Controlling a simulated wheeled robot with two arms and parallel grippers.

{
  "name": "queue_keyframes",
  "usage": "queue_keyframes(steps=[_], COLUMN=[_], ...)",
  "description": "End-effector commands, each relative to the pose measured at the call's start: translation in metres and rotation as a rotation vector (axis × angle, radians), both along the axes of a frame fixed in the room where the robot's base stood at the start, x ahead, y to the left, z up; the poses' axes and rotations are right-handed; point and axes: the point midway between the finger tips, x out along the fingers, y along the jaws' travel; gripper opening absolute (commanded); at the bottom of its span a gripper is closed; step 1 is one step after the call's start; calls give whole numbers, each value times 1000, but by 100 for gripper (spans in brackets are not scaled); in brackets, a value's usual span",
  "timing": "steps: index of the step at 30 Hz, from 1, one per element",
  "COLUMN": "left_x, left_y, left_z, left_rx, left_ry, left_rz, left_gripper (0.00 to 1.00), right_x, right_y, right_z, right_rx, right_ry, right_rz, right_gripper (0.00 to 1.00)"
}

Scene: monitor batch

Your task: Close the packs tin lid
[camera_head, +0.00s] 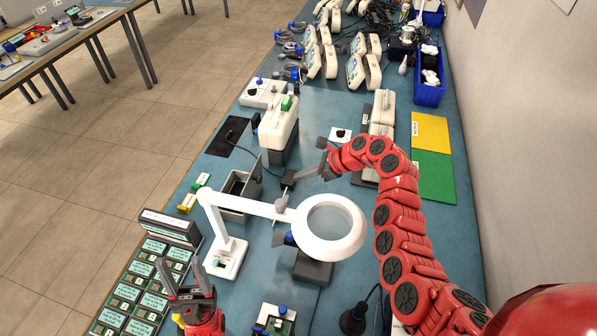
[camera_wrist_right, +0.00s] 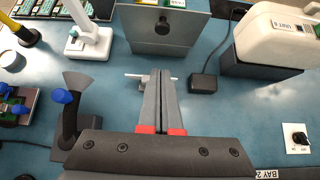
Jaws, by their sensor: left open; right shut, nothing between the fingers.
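The packs tin (camera_head: 236,203) is a grey box on the blue bench, left of centre in the head view. Its dark inside shows, and its lid (camera_head: 254,172) stands raised along the right side. In the right wrist view the lid (camera_wrist_right: 150,40) is a grey panel with a black knob (camera_wrist_right: 164,27). My right gripper (camera_head: 289,180) is shut and empty, to the right of the lid. Its fingertips (camera_wrist_right: 160,74) point at the lid below the knob, apparently apart from it. My left gripper (camera_head: 185,289) is open and empty at the lower left, over the green packs.
A white ring magnifier (camera_head: 309,250) stands in front of the tin, its arm passing close to it. A cream unit (camera_head: 278,133) on a dark base stands behind the lid. Green-labelled packs (camera_head: 149,284) fill the front left. A black box (camera_wrist_right: 204,83) lies right of the fingers.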

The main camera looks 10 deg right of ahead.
Motion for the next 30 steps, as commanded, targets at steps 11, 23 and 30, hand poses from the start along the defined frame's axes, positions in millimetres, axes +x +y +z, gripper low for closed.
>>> queue_keyframes(steps=[11,23,30], left_x=[0,0,0], left_y=[0,0,0], left_z=[11,4,4], left_rx=[0,0,0], left_ry=[0,0,0], left_rz=[0,0,0], left_gripper=[56,56,56], right_x=[14,34,38], right_y=[35,81,91], right_z=[-32,-49,-48], right_rx=[-4,-4,-2], right_ry=[2,-5,-2], right_rz=[4,1,-3], right_gripper=[0,0,0])
